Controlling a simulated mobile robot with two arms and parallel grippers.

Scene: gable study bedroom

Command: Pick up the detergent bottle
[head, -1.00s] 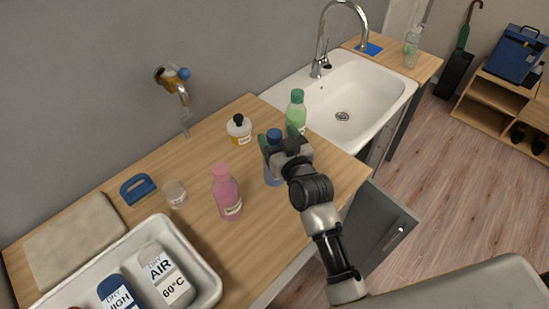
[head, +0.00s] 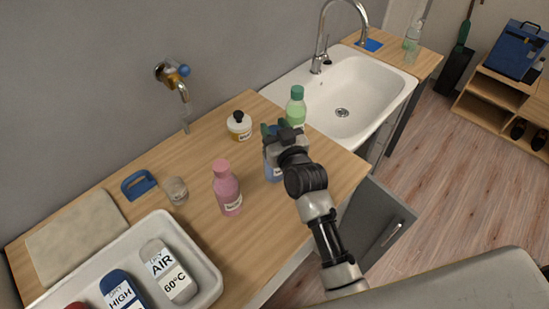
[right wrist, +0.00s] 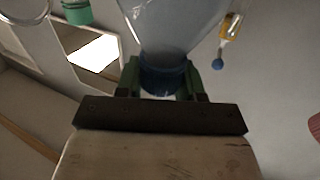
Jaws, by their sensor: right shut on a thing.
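A translucent blue bottle (head: 272,170) stands on the wooden counter, near its front edge, between a pink bottle and a green one. My right gripper (head: 281,131) is over its top, shut on it, and hides its cap in the head view. In the right wrist view the two green fingers (right wrist: 162,82) are on either side of the blue cap and neck (right wrist: 162,76), with the clear body beyond. I cannot tell whether its base touches the counter. My left gripper is not in view.
A pink bottle (head: 227,188), a green bottle (head: 296,108) and a black-capped bottle (head: 239,126) stand close by. A small jar (head: 176,190), blue-handled brush (head: 137,184) and white tray (head: 205,262) are to the left. The sink (head: 385,95) is behind right.

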